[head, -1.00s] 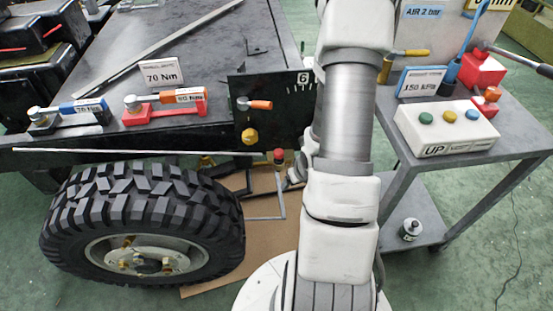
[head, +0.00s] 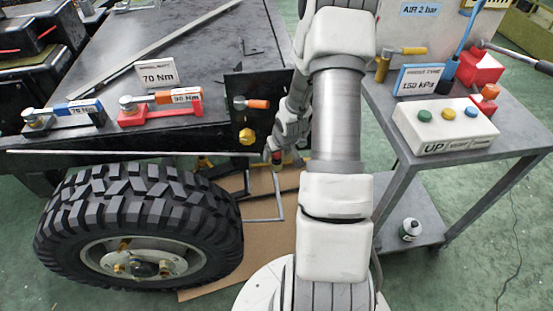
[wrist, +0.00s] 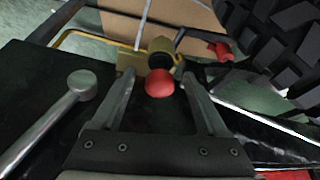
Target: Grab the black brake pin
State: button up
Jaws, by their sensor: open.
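I cannot clearly make out a separate black brake pin. In the wrist view a round red knob (wrist: 160,84) lies between the fingers of my gripper (wrist: 158,78), with a dark collar and a brass-coloured cylinder (wrist: 161,46) just beyond it. The gripper is open, with one finger on each side of the knob; I cannot tell whether either touches it. In the head view my gripper (head: 276,156) is small, at the front right corner of the black bench, by the red knob, which it partly covers.
A thin rod (head: 120,153) runs along the bench front above a big tyre (head: 140,215). A grey cart (head: 415,165) stands right.

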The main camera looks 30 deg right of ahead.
jog(key=shift+f, duration=0.55)
jog(key=shift+c, duration=0.2)
grip_shut()
jog(key=shift+r, duration=0.2)
notch_tip(320, 180, up, 7)
jog(key=p, duration=0.3)
jog(key=shift+d, duration=0.1)
jog(key=s+a+p, duration=0.1)
jog(key=s+p, duration=0.4)
jog(key=s, duration=0.3)
jog(key=s+a+p, duration=0.2)
jog(key=s+p, duration=0.3)
jog(key=s, duration=0.4)
jog(key=shift+s+a+p, duration=0.15)
jog(key=shift+a+p, duration=0.15)
